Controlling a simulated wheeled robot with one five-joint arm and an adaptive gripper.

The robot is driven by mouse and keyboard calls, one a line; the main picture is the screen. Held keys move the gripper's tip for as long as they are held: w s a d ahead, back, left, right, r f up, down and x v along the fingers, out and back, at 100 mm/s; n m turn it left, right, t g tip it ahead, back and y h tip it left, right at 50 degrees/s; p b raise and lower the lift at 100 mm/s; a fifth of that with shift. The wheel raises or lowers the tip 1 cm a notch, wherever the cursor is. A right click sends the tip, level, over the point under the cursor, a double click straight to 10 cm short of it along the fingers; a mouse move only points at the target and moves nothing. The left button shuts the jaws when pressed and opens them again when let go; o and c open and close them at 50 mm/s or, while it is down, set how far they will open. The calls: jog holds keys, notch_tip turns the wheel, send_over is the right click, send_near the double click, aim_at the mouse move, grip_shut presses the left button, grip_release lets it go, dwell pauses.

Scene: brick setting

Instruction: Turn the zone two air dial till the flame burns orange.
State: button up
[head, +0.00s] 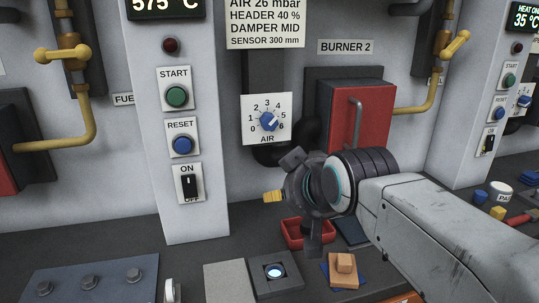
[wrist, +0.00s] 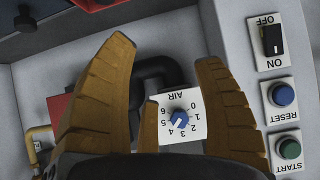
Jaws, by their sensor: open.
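The air dial is a white plate (head: 281,137) with a blue knob (head: 268,121), numbered 0 to 6, left of the red burner 2 box (head: 374,112). Its white pointer aims between 4 and 5. In the wrist view the knob (wrist: 179,119) appears upside down, between my finger outlines. My gripper (head: 278,196) is open and empty, below and in front of the dial, apart from it. Its brown fingers (wrist: 165,55) spread wide in the wrist view. No flame shows clearly; a round window (head: 275,271) on the bench below glows pale blue-white.
Left of the dial, a pillar carries a green start button (head: 176,96), a blue reset button (head: 182,145) and an on/off switch (head: 188,184). A red tray (head: 293,236) and small blocks (head: 344,270) lie on the bench under my gripper. Yellow pipes (head: 438,82) run along the wall.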

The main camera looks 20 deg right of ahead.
aim_at(271, 127)
jog(key=w+r+t+b, duration=0.2)
jog(key=w+b, duration=0.1)
jog(key=b, duration=0.1)
jog(key=w+r+t+b, duration=0.2)
jog(key=w+t+b, duration=0.1)
jog(key=b, duration=0.1)
jog(key=w+r+t+b, duration=0.2)
jog(key=w+r+b, duration=0.1)
jog(key=w+b, duration=0.1)
jog(key=shift+w+b, duration=0.1)
jog(key=shift+b, duration=0.45)
jog(key=shift+w+r, duration=0.15)
jog(key=shift+w, duration=3.35)
jog(key=shift+c, duration=0.5)
jog(key=c, duration=1.1)
